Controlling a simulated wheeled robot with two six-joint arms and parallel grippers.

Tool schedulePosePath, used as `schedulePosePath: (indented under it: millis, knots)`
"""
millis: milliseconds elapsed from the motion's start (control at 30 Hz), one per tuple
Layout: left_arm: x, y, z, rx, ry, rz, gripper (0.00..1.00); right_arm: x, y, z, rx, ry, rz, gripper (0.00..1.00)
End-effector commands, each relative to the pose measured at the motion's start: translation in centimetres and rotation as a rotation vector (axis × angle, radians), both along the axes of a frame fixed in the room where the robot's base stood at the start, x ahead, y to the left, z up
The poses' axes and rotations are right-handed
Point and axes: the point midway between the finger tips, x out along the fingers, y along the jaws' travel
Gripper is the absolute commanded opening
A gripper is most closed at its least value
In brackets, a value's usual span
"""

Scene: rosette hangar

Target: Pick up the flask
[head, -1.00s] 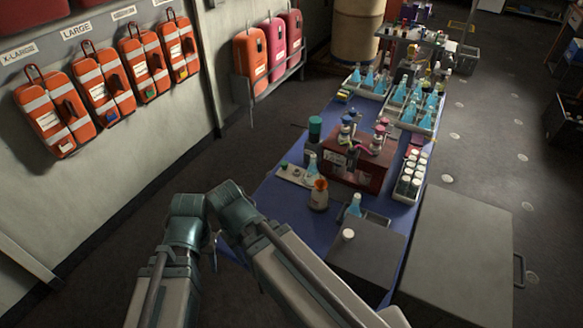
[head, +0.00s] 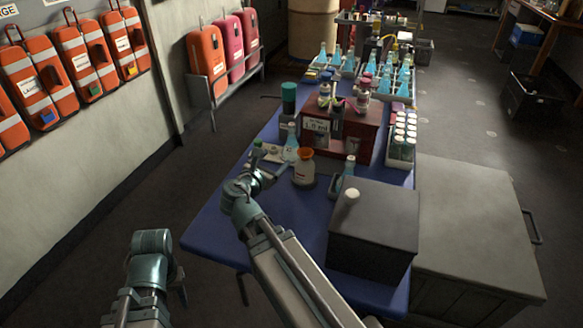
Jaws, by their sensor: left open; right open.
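A conical flask (head: 291,145) with pale blue liquid stands upright on a small pale tray (head: 270,153) on the blue table. Another blue flask (head: 345,178) is partly hidden by the dark grey box. More blue flasks stand in racks at the back; I cannot tell which one the task names.
A dark grey box (head: 375,228) stands at the table's front right beside a large grey cabinet (head: 475,220). A red-brown case (head: 350,140) and a green-capped jar (head: 288,100) stand behind the tray. The blue table's (head: 215,235) front left is clear.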

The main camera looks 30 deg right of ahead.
Motion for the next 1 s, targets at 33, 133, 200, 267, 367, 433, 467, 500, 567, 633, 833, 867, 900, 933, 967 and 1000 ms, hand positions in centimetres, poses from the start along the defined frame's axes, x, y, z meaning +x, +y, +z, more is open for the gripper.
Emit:
schedulePosePath:
  millis: [33, 133, 200, 267, 367, 433, 467, 500, 567, 633, 833, 867, 900, 933, 967, 1000]
  knots:
    - [0.0, 0.0, -1.5, 0.000, 0.000, 0.000, 0.50, 0.3, -0.6, -0.8, -0.067, 0.029, 0.021, 0.77]
    - [0.0, 0.0, -2.2, 0.000, 0.000, 0.000, 0.50, 0.7, -1.1, -0.4, -0.168, 0.076, 0.054, 0.77]
    - [0.0, 0.0, -2.4, 0.000, 0.000, 0.000, 0.50, 0.9, -1.3, -0.2, -0.209, 0.096, 0.066, 0.77]
    - [0.0, 0.0, -2.4, 0.000, 0.000, 0.000, 0.50, 0.9, -1.4, -0.1, -0.227, 0.104, 0.072, 0.77]
    - [0.0, 0.0, -2.4, 0.000, 0.000, 0.000, 0.50, 1.0, -1.4, 0.1, -0.238, 0.109, 0.074, 0.77]
    - [0.0, 0.0, -2.4, 0.000, 0.000, 0.000, 0.50, 1.3, -1.7, 0.0, -0.236, 0.109, 0.073, 0.77]
    - [0.0, 0.0, -2.5, 0.000, 0.000, 0.000, 0.50, 1.5, -2.0, -0.1, -0.236, 0.109, 0.073, 0.77]
    - [0.0, 0.0, -2.6, 0.000, 0.000, 0.000, 0.50, 1.9, -2.4, -0.2, -0.236, 0.109, 0.071, 0.77]
    - [0.0, 0.0, -2.8, 0.000, 0.000, 0.000, 0.50, 2.7, -3.2, -0.4, -0.234, 0.110, 0.070, 0.77]
    - [0.0, 0.0, -3.0, 0.000, 0.000, 0.000, 0.50, 3.6, -4.3, -0.6, -0.234, 0.109, 0.070, 0.77]
    - [0.0, 0.0, -3.5, 0.000, 0.000, 0.000, 0.50, 5.6, -6.7, -1.1, -0.233, 0.108, 0.071, 0.77]
    - [0.0, 0.0, -3.5, 0.000, 0.000, 0.000, 0.50, 5.8, -6.9, -1.1, -0.233, 0.107, 0.072, 0.77]
    - [0.0, 0.0, -3.5, 0.000, 0.000, 0.000, 0.50, 6.0, -7.2, -1.1, -0.234, 0.108, 0.072, 0.77]
    - [0.0, 0.0, -3.6, 0.000, 0.000, 0.000, 0.50, 6.1, -7.3, -1.2, -0.233, 0.109, 0.072, 0.77]
    - [0.0, 0.0, -3.6, 0.000, 0.000, 0.000, 0.50, 6.2, -7.5, -1.2, -0.233, 0.109, 0.072, 0.77]
    - [0.0, 0.0, -3.6, 0.000, 0.000, 0.000, 0.50, 6.3, -7.6, -1.2, -0.233, 0.109, 0.072, 0.77]
